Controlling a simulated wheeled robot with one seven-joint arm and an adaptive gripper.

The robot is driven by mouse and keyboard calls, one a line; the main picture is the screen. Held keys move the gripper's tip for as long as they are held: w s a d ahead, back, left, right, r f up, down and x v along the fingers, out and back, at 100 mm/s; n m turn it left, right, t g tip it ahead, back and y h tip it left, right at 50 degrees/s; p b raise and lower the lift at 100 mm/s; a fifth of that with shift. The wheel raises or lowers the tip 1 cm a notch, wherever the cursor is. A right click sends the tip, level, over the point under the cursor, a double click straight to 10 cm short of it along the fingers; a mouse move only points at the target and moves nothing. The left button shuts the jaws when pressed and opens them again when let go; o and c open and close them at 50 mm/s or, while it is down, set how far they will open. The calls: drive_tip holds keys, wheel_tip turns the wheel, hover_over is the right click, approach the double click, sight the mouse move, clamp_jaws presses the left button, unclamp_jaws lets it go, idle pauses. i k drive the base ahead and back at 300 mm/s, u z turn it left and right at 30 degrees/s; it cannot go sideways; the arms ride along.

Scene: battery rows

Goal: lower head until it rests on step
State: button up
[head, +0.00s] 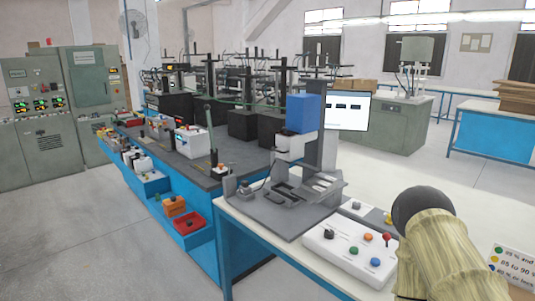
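The head (304,112) is a blue block with a white lower part (296,146), carried on a grey upright column (327,150) at the bench's near end. It stands above a grey fixture base (270,214) with raised plates and slots. The white part looks apart from the fixture below it. I cannot tell which raised part is the step. A pale ribbed arm link with a dark rounded end, apparently mine, shows at the lower right. I cannot make out my gripper's fingers.
A white control box (348,252) with coloured knobs lies in front of the fixture. A screen (347,111) stands behind the column. A printed card (513,268) is at the lower right. Batteries and a red bin (188,224) line the blue bench. Open floor lies left.

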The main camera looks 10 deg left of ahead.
sight(303, 109)
drive_tip(key=u, duration=0.75)
drive_tip(key=i, duration=1.05)
drive_tip(key=z, duration=0.1)
